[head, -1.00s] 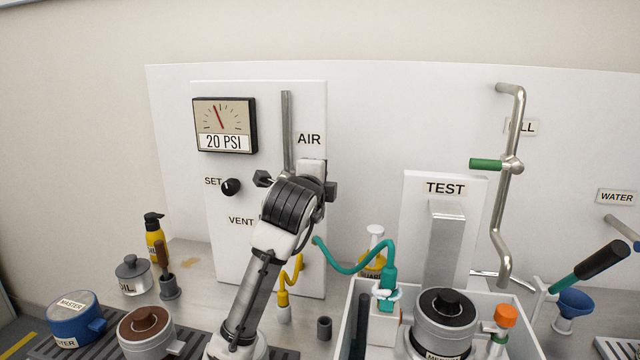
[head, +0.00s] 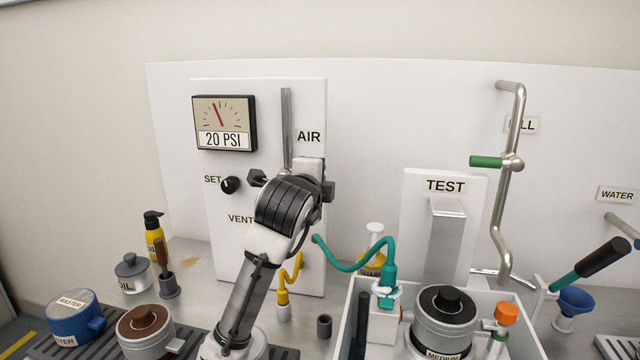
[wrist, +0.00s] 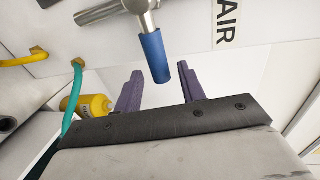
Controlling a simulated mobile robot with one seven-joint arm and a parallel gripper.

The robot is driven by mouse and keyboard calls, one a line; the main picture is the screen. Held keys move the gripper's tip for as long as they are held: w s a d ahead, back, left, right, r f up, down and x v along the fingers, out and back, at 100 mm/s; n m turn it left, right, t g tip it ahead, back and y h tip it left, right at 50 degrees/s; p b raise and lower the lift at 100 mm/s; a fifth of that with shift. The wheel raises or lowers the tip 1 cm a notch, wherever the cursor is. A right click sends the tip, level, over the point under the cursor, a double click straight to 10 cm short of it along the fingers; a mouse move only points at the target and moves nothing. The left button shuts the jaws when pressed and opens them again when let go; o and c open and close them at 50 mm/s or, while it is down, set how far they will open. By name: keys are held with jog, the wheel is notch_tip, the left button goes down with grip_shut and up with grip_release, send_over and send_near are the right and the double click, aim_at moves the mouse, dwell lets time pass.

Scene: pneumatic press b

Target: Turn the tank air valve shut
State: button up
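The tank air valve has a blue handle (wrist: 154,57) on a metal stem, on a metal pipe (wrist: 100,12), in the wrist view. My gripper (wrist: 159,72) is open, with its two dark purple fingers apart. The handle's free end appears in the gap between the fingertips, with space showing on both sides. I cannot tell how deep it sits between them. In the head view the vertical air pipe (head: 287,130) runs down behind my wrist beside the AIR label (head: 309,137). My arm hides the handle and the fingers there.
The gauge (head: 224,123) reads 20 PSI. The SET knob (head: 231,185) is left of my wrist. A yellow hose (head: 290,271) and a teal hose (head: 350,266) hang close to my arm. A white bin (head: 505,315) stands right. Another pipe has a green handle (head: 486,162).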

jog(key=b+v, duration=0.1)
jog(key=v, duration=1)
jog(key=shift+s+b, duration=0.25)
jog(key=shift+b, duration=0.05)
jog(key=shift+a, duration=0.1)
